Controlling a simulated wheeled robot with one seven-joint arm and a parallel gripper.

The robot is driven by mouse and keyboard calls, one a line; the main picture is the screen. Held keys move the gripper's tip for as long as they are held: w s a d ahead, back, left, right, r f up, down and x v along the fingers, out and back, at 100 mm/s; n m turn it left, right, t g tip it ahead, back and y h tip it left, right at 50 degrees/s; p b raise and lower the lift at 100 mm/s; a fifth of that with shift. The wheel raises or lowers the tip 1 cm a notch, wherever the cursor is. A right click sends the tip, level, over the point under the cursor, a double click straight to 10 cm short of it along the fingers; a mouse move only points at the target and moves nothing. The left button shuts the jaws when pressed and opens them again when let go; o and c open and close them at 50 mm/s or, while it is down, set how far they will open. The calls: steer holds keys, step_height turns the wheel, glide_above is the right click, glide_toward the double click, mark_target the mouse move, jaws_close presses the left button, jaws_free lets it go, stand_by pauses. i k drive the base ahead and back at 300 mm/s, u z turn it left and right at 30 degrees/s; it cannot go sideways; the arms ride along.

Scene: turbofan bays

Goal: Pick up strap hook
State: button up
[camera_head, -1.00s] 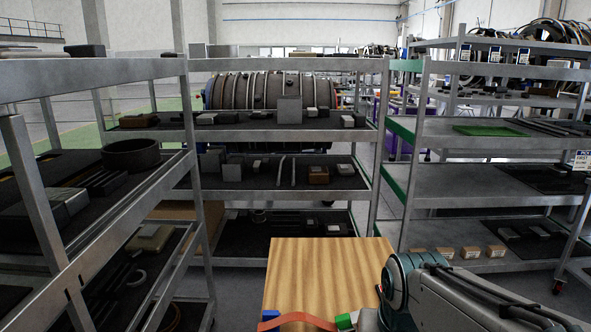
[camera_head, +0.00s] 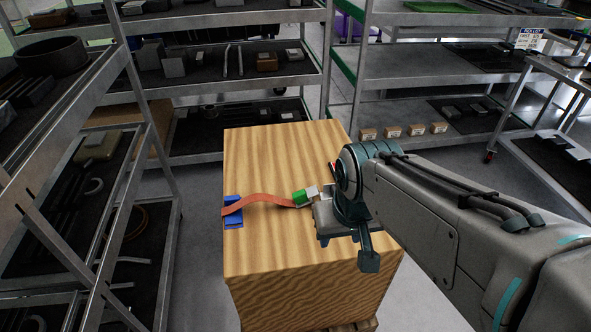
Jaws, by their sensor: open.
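An orange strap (camera_head: 265,198) lies in a wavy line across the top of a wooden crate (camera_head: 265,155). Its left end meets a blue fitting (camera_head: 233,212) at the crate's left edge. Its right end meets a green hook piece (camera_head: 299,198), with a small light grey part beside it. My gripper (camera_head: 334,215) is over the crate top, just right of the green piece. The jaws are open, with one dark finger (camera_head: 369,262) showing toward the near side. The other finger is mostly hidden by my arm. I cannot tell whether the gripper touches the hook.
Metal shelves with loose parts stand at the left (camera_head: 120,100), behind the crate and at the right (camera_head: 430,85). Small boxes (camera_head: 393,131) sit on the low right shelf. Grey floor is free left of the crate.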

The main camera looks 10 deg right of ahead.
mark_target(302, 198)
steer(key=u, duration=0.55)
steer(key=k, duration=1.25)
steer(key=z, duration=0.2)
steer(key=i, duration=0.65)
steer(key=z, duration=0.65)
steer(key=i, duration=0.9)
steer(key=u, duration=0.3)
